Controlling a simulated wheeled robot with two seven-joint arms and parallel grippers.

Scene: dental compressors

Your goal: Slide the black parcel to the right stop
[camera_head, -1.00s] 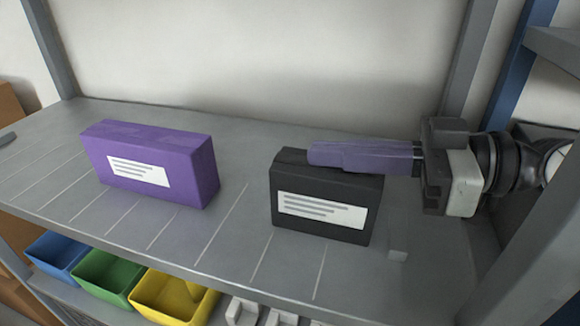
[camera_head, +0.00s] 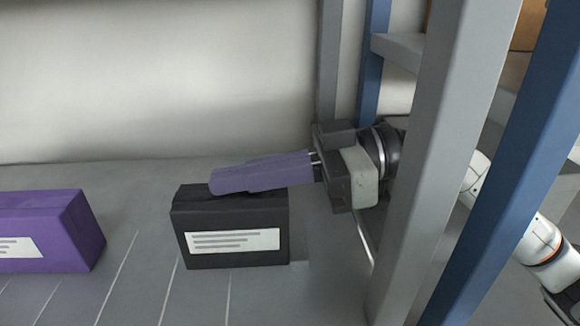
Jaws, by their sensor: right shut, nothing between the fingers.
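The black parcel (camera_head: 230,258) stands upright on the grey shelf (camera_head: 130,290), with a white label on its front. My right gripper (camera_head: 214,182) comes in from the right, its long purple fingers shut and empty. The fingers lie across the top of the parcel, overlapping its upper back edge in this view; I cannot tell whether they touch it or are just behind it. A stop at the parcel's right is hard to make out against the grey shelf. My left gripper is not in view.
A purple parcel (camera_head: 45,235) stands to the left, cut off by the picture edge, with bare shelf between it and the black one. A grey upright post (camera_head: 430,160) and a blue post (camera_head: 510,170) stand at the right, in front of part of my right arm.

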